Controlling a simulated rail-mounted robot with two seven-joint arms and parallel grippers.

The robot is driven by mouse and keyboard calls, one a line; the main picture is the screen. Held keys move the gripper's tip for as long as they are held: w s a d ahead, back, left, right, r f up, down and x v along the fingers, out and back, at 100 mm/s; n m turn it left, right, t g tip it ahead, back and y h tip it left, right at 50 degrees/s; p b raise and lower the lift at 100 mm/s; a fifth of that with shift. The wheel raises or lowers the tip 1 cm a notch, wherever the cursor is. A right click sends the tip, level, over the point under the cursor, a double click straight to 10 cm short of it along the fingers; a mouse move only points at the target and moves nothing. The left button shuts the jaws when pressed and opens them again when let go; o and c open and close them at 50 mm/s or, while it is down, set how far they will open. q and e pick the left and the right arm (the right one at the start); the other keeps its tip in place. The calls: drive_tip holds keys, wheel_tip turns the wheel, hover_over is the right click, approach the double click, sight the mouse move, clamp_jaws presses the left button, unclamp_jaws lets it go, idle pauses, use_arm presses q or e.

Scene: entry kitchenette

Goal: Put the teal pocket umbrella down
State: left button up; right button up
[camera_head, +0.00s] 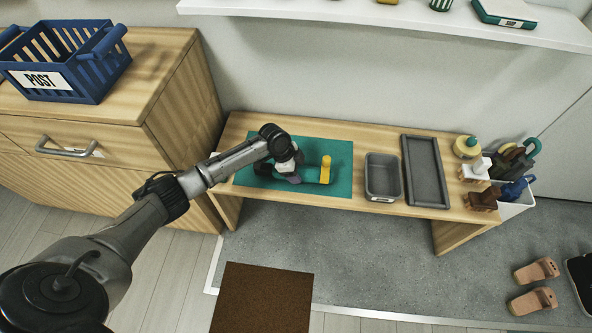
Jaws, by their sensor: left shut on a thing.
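The teal pocket umbrella (313,175) has a yellow end (325,169) that points right. It is over the teal mat (335,149) on the low wooden bench, and I cannot tell whether it touches the mat. My left gripper (292,178) reaches in from the left and is shut on the umbrella, left of the yellow end. The gripper and wrist hide part of the umbrella. My right gripper is not in view.
Right of the mat stand a grey bin (383,195) and a dark grey tray (424,169). Bottles and brushes (481,168) crowd the bench's right end. A blue POST basket (98,79) sits on the cabinet at left. A shelf (400,22) overhangs behind. The mat's rear right is bare.

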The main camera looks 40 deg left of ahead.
use_arm(q)
drive_tip(key=shift+w, duration=0.1)
drive_tip(key=o, duration=1.1)
drive_tip(key=shift+f, duration=0.1)
drive_tip(key=shift+o, duration=0.2)
drive_tip(key=p+v, duration=0.4)
drive_tip(key=v, duration=0.8)
drive_tip(key=s+d+f+n, duration=0.1)
drive_tip(key=s+d+f, duration=0.3)
drive_tip(key=s+d, duration=0.4)
drive_tip(key=s+d+f+n, duration=0.1)
drive_tip(key=s+d+f, duration=0.3)
drive_tip(key=s+d, duration=0.4)
drive_tip(key=s+r+n+y, duration=0.1)
drive_tip(key=s+r+n, duration=0.1)
drive_tip(key=s, duration=0.5)
drive_tip(key=s+r+n+t+y, duration=0.1)
drive_tip(key=s+r+n+y, duration=0.1)
drive_tip(key=s+n, duration=0.3)
drive_tip(key=s, duration=0.3)
drive_tip(key=shift+s+r+y, duration=0.25)
drive_tip(key=shift+r+y, duration=0.05)
